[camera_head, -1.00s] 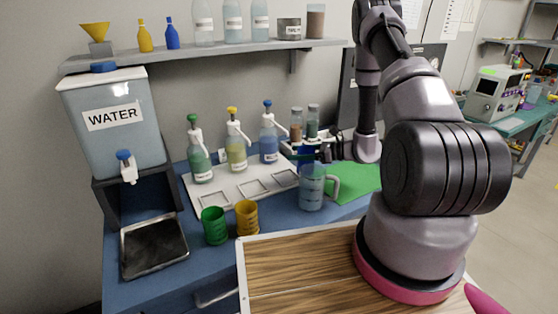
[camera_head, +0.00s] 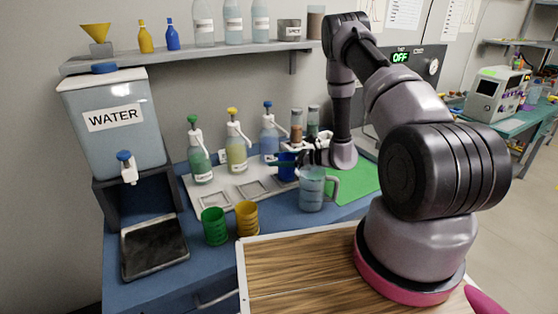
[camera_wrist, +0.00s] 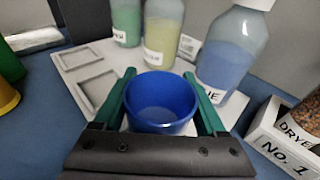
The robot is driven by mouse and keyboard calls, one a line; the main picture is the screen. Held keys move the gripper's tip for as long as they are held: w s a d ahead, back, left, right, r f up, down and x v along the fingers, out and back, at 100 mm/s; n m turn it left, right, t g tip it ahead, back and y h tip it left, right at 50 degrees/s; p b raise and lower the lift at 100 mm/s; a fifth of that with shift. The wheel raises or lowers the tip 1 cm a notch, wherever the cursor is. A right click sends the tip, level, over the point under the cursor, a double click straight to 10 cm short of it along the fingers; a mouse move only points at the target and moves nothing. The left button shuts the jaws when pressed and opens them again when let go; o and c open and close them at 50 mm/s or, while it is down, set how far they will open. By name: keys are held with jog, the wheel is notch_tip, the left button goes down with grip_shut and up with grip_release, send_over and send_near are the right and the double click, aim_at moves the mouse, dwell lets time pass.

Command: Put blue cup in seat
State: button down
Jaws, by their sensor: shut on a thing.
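The blue cup (camera_head: 287,168) is upright between the fingers of my gripper (camera_head: 290,158), which is shut on it. In the wrist view the blue cup (camera_wrist: 160,110) looks empty, with a dark green finger on each side. The white seat tray (camera_head: 232,188) has square recesses; two bare ones show in the wrist view (camera_wrist: 97,86). The cup is at the tray's right end, in front of the blue bottle (camera_head: 269,140), and covers that part. I cannot tell whether the cup touches the tray.
A clear measuring jug (camera_head: 312,190) stands just right of the cup. The green cup (camera_head: 214,226) and yellow cup (camera_head: 246,218) stand in front of the tray. A small rack (camera_wrist: 283,135) is close on the right.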

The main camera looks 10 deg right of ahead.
jog(key=shift+f, duration=0.1)
grip_release()
